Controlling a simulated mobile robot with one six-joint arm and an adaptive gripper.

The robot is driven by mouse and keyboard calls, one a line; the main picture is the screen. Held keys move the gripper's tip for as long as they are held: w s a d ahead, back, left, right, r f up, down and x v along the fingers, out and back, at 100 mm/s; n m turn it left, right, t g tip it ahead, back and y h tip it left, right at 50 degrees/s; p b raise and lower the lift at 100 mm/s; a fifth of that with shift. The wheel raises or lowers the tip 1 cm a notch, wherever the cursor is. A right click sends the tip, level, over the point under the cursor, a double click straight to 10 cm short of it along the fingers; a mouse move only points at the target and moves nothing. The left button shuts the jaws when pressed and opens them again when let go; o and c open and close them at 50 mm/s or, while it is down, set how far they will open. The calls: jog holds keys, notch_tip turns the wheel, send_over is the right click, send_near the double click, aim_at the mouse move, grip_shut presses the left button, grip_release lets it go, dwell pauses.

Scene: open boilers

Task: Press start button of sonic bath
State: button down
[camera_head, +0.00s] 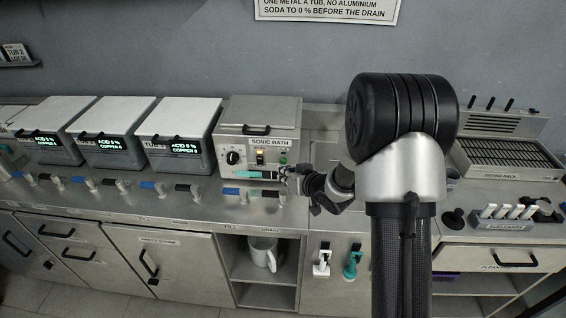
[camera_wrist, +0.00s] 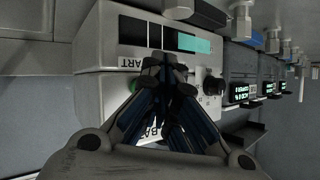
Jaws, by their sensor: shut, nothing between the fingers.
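The sonic bath (camera_head: 262,112) is a grey metal box with a lid, standing at the back of the counter. Its front panel has a black knob (camera_head: 233,157), a lit switch (camera_head: 260,156) and a green button (camera_head: 283,158) at the right. My gripper (camera_head: 284,173) is shut and empty, just in front of the panel's lower right corner. There the fingertips (camera_wrist: 165,62) are close to the panel, beside a label ending in "ART", and the green button (camera_wrist: 136,84) is partly behind a finger. Whether they touch the panel is unclear.
A black and teal strip (camera_head: 250,174) runs along the bath's lower front, near my fingers. Several taps with blue or black handles line the counter edge. Several lidded tubs (camera_head: 180,117) stand to the left. A drying rack (camera_head: 510,158) and caddy (camera_head: 508,212) stand right.

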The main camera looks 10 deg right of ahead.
jog(key=shift+w, duration=0.1)
jog(key=shift+w+d, duration=0.15)
jog(key=shift+w, duration=0.15)
jog(key=shift+w+d+p, duration=0.15)
jog(key=shift+w+p, duration=0.15)
jog(key=shift+w, duration=0.1)
dwell(0.7)
jog(key=shift+s, duration=0.15)
jog(key=shift+s+a, duration=0.3)
jog(key=shift+s, duration=0.35)
jog(key=s, duration=0.1)
jog(key=s+a+b, duration=0.1)
jog(key=s, duration=0.2)
jog(key=shift+s+a+b, duration=0.3)
jog(key=shift+s, duration=0.1)
dwell(0.7)
